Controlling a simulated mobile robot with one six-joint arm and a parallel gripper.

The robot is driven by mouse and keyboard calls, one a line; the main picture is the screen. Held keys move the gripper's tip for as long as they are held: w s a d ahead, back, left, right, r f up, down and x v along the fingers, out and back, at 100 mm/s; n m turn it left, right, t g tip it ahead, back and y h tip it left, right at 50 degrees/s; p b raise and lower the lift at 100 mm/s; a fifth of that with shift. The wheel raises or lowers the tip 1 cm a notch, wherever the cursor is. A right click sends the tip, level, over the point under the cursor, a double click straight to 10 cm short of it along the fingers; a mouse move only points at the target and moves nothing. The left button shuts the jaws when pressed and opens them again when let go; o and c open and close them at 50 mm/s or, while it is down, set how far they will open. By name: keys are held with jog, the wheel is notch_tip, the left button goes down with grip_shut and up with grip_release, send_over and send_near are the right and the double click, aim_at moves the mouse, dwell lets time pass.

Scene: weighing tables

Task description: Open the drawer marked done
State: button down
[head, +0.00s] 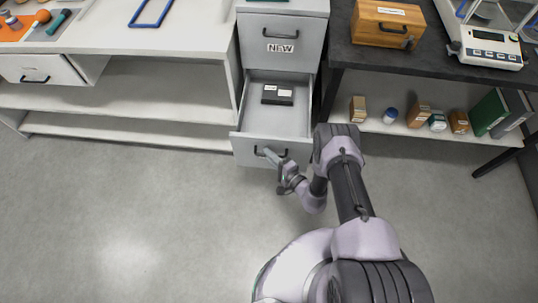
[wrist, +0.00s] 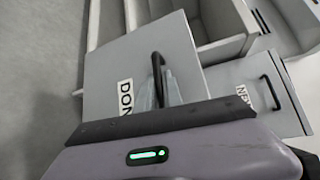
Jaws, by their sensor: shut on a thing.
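The drawer marked done (head: 247,148) is the lower drawer of a grey cabinet. It stands pulled well out, its inside in view from above. Its front, with a partly covered "DON" label, shows in the wrist view (wrist: 108,72). My gripper (head: 275,158) is shut on the drawer's dark bar handle (head: 262,151). In the wrist view, my gripper's fingers (wrist: 160,94) close around the handle (wrist: 156,62). A dark flat box (head: 277,95) with white labels lies at the back of the open drawer.
The drawer marked NEW (head: 281,62) above is shut. A white table with shelves (head: 130,100) stands left. A dark table (head: 430,68) with a wooden box (head: 385,24) and a scale (head: 490,45) stands right. The floor (head: 120,220) in front is clear.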

jog(key=c, duration=1.8)
grip_release()
jog(key=shift+o, duration=0.2)
jog(key=p+v, duration=0.6)
jog(key=v, duration=1.1)
jog(key=shift+s+d+r, duration=0.1)
jog(key=shift+s, duration=0.05)
